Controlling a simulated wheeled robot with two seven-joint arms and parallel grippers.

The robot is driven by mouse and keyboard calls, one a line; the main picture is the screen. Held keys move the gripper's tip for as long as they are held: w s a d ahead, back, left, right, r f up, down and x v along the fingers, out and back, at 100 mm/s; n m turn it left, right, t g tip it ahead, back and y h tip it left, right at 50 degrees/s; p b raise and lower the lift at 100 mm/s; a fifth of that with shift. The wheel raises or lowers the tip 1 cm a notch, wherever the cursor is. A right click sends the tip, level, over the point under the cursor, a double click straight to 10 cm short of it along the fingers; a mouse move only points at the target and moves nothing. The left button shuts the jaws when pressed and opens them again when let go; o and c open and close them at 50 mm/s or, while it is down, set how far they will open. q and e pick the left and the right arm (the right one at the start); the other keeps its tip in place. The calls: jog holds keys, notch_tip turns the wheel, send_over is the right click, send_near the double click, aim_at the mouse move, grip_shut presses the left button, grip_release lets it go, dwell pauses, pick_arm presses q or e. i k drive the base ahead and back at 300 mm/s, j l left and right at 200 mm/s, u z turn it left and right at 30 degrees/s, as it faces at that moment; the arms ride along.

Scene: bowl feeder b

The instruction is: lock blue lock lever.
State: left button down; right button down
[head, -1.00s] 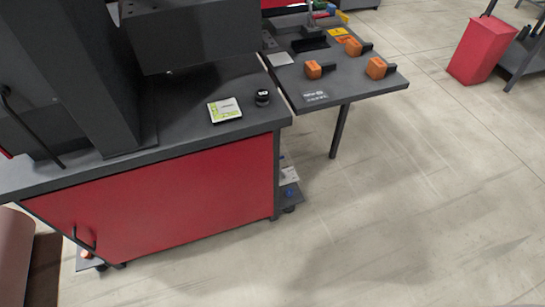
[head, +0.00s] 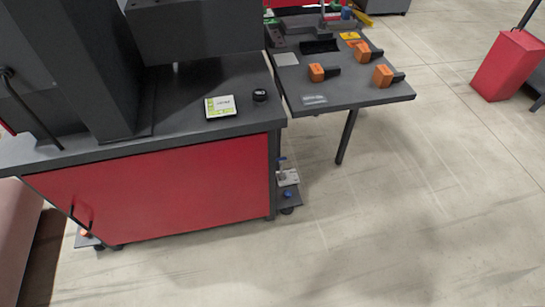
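A small blue lever (head: 282,159) shows low beside the right end of the red-fronted cabinet, above a light metal bracket (head: 287,178). A second small blue part (head: 288,195) sits just below it on a dark low ledge (head: 291,199) near the floor. Both are too small for me to tell which is the lock lever or how it is set. Neither of my grippers is in view.
The red-fronted cabinet (head: 160,189) with a dark top fills the left. A dark side table (head: 345,92) with orange-handled tools (head: 383,76) juts out at upper right on a leg (head: 346,136). A red bin (head: 507,66) stands far right. The floor (head: 420,210) is clear.

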aim_at(280, 159)
jog(key=i+l+u, duration=0.1)
jog(key=u, duration=0.3)
jog(key=l+u, duration=0.25)
jog(key=u, duration=0.15)
jog(key=i+l+u, duration=0.1)
jog(key=u, duration=0.3)
jog(key=l+u, duration=0.4)
jog(key=l, duration=1.45)
